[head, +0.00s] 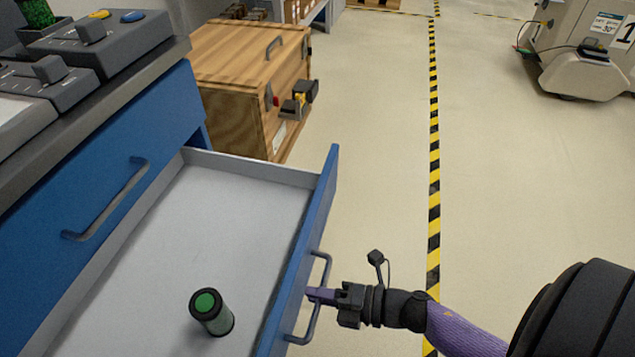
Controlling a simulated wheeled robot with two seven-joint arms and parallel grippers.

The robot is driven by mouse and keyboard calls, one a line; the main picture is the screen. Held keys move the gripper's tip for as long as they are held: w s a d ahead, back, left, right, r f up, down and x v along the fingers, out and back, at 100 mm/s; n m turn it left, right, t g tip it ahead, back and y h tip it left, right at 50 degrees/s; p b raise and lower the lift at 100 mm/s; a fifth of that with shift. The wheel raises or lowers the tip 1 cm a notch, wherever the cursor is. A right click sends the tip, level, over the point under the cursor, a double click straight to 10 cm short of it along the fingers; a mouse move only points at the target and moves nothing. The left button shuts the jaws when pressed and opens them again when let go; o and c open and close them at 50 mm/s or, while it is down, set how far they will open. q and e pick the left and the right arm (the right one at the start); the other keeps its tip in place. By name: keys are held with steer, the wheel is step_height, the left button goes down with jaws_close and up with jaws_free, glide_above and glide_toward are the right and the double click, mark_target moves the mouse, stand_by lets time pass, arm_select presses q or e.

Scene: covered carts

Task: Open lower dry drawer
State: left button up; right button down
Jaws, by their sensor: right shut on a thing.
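The lower drawer (185,240) is pulled out from the blue cabinet, with its pale grey inside showing. The drawer's blue front has a grey bar handle (317,325). My right gripper (318,295) is shut on this handle, coming from the right. Its fingertips are partly hidden by the handle. My left gripper is not in view.
An upper blue drawer (60,215) with a bar handle (108,200) is above it and looks closed. Control boxes (85,45) sit on the worktop. A wooden crate (235,75) stands behind. The floor to the right, with a yellow-black stripe (434,150), is clear up to a white machine (590,55).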

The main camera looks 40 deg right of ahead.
steer(key=c, duration=0.7)
jaws_free()
steer(key=shift+o, duration=0.2)
steer(key=p+v, duration=0.3)
steer(key=v, duration=0.7)
